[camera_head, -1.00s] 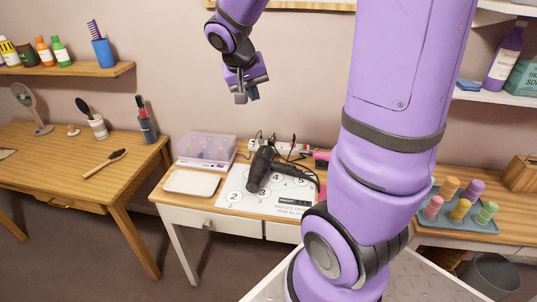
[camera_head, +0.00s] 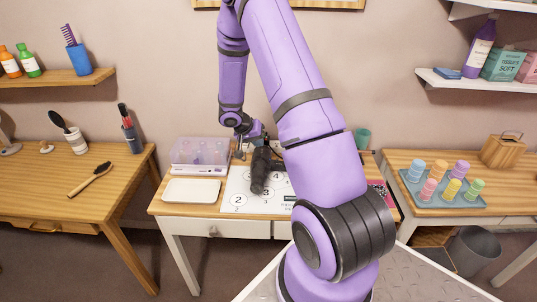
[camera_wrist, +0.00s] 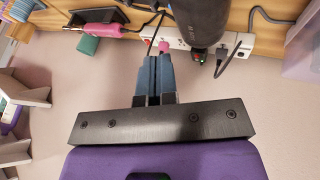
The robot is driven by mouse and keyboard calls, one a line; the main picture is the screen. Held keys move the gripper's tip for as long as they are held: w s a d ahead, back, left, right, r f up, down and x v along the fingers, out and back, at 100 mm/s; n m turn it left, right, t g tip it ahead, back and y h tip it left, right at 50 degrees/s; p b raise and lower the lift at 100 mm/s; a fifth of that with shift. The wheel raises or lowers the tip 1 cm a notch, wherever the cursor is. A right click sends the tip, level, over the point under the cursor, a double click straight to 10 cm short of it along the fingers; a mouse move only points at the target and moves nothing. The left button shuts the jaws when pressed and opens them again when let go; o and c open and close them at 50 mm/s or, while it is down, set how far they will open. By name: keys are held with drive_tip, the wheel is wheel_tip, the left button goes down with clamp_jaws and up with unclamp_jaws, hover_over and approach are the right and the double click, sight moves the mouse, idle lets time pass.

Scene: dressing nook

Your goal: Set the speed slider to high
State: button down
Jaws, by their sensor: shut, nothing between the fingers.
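The black hair dryer (camera_head: 261,172) lies on the numbered white mat (camera_head: 237,200) on the middle table. My gripper (camera_head: 250,138) is low at the far end of the dryer in the head view, partly hidden by my arm. In the wrist view, my gripper's blue-grey fingers (camera_wrist: 153,62) are shut with nothing between them. The dark body of the dryer (camera_wrist: 200,18) is just beyond and right of the fingertips there. I cannot tell whether they touch. The speed slider cannot be made out in either view.
A white power strip (camera_wrist: 235,45) with plugs and cords lies along the wall. A pink-handled tool (camera_wrist: 95,29) and a green cup (camera_wrist: 88,45) are near it. A clear lidded box (camera_head: 200,155) and a white tray (camera_head: 191,190) stand left of the dryer.

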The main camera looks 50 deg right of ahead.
sight(277, 160)
drive_tip(key=x, duration=1)
drive_tip(key=shift+d+f, duration=0.15)
drive_tip(key=shift+f, duration=0.25)
drive_tip(key=shift+s+d, duration=0.1)
drive_tip(key=shift+s+d+f, duration=0.15)
drive_tip(key=shift+s+d, duration=0.55)
drive_tip(key=shift+s, duration=0.25)
